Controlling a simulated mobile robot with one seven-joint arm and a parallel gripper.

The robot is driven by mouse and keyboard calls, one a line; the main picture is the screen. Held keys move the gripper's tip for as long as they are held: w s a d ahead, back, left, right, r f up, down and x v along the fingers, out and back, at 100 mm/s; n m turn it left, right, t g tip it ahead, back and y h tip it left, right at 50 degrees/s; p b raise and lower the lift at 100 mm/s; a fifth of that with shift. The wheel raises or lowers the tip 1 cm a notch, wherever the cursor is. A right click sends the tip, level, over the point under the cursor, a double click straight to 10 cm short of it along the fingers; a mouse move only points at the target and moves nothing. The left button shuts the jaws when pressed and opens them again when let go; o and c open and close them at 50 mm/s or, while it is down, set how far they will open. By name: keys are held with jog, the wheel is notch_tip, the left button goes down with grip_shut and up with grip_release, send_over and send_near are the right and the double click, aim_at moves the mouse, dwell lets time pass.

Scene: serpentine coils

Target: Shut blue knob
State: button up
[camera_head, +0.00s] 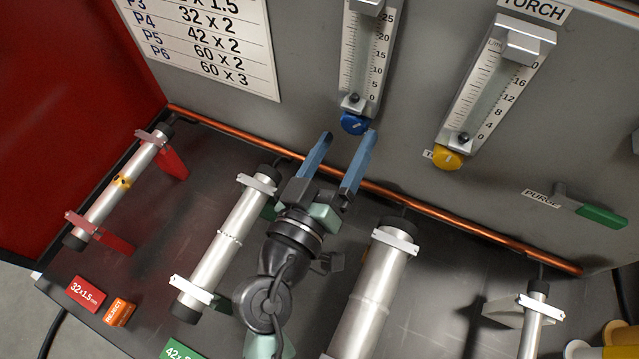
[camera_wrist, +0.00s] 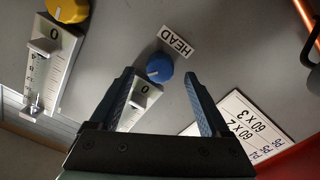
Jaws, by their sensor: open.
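In the wrist view my gripper (camera_wrist: 159,73) holds nothing. Whether a fingertip touches the knob cannot be told.
A yellow knob (camera_head: 447,158) sits under the right flowmeter. A green-handled purge valve (camera_head: 599,214) is further right. A copper pipe (camera_head: 420,207) runs along the panel's base. A "HEAD" label (camera_wrist: 175,42) is beside the blue knob.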

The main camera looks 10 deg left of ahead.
jog(key=b+v, duration=0.3)
jog(key=v, duration=0.6)
jog(key=shift+s, duration=0.2)
jog(key=shift+r, duration=0.1)
